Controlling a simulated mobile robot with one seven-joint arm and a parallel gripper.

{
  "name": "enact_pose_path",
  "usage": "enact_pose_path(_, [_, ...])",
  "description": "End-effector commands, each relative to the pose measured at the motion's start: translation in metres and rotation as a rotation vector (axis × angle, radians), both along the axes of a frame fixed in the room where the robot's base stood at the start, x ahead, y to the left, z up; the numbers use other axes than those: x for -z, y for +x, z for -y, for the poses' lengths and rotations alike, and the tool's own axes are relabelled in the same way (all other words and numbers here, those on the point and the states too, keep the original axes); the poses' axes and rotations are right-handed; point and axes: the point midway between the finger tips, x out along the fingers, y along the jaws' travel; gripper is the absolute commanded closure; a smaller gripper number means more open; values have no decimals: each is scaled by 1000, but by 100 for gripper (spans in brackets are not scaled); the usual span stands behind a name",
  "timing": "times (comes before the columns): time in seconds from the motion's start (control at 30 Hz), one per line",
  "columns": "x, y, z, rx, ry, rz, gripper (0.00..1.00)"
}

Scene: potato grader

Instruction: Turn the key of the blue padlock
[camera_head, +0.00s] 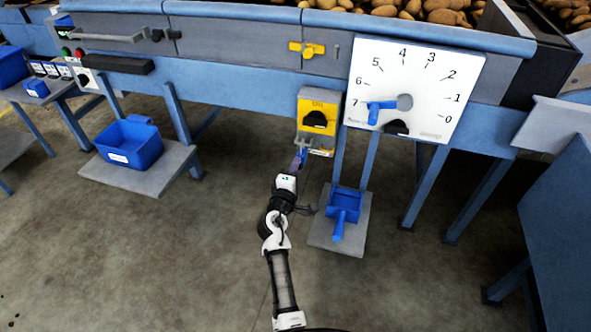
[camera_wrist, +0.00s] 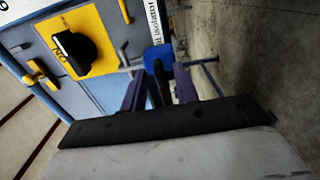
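A small blue shape that looks like the padlock (camera_head: 303,151) hangs at the lower left of the yellow isolator box (camera_head: 305,104). My gripper (camera_head: 297,163) is right at it, just below the box, with purple fingers pointing up toward it.
A large white dial with a blue pointer (camera_head: 381,107) hangs right of the isolator. A yellow valve handle (camera_head: 307,48) is above. A blue scoop (camera_head: 344,205) lies on a low stand at right. A blue bin (camera_head: 129,143) stands at left. The floor between is clear.

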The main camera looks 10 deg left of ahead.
Motion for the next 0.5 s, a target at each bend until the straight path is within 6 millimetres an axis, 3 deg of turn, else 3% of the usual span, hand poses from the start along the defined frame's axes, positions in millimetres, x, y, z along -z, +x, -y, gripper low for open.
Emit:
enact_pose_path(0.27, [1,-5,0,0,0,-1,70])
enact_pose_path(0.5, [3,-47,-2,-1,0,-2,70])
